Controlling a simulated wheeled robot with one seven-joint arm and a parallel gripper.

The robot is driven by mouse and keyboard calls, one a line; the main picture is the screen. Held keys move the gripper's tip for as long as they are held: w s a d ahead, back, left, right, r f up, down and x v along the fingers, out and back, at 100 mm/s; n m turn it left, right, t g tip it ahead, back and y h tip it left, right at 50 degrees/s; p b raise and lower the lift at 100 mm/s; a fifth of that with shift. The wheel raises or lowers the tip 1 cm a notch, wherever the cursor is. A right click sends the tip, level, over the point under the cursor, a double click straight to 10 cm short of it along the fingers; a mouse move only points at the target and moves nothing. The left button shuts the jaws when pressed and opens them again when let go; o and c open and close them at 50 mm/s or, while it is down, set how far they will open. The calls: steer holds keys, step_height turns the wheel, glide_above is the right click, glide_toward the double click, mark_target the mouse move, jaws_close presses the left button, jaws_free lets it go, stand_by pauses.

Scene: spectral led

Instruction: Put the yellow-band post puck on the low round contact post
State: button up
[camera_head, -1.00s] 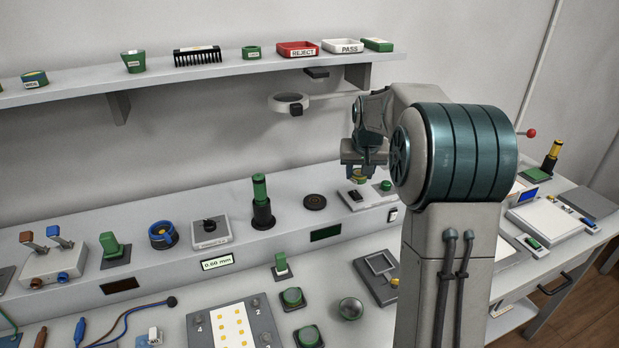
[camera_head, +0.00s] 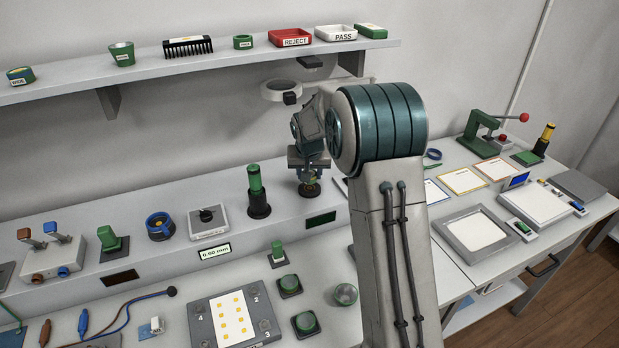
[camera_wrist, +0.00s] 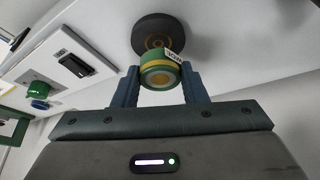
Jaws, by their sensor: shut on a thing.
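My gripper (camera_wrist: 161,88) is shut on the yellow-band post puck (camera_wrist: 160,60), a green round puck with a yellow band and a white label. The low round contact post (camera_wrist: 150,28) is a dark disc with brass-coloured rings, just beyond the puck in the wrist view. In the head view my gripper (camera_head: 309,175) is directly over the contact post (camera_head: 310,190) on the raised ledge. The puck is mostly hidden by the fingers there. The puck overlaps part of the post in the wrist view; I cannot tell whether they touch.
A tall green post (camera_head: 256,182) on a dark base stands just left of my gripper. A grey knob box (camera_head: 208,220) is farther left. A ring magnifier (camera_head: 283,91) hangs above, under the shelf (camera_head: 200,73). A black switch (camera_wrist: 75,65) is beside the post in the wrist view.

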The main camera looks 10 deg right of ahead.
steer(key=shift+f, duration=1.35)
steer(key=shift+f, duration=0.1)
steer(key=shift+f, duration=0.15)
steer(key=o, duration=1.1)
steer(key=shift+r, duration=0.2)
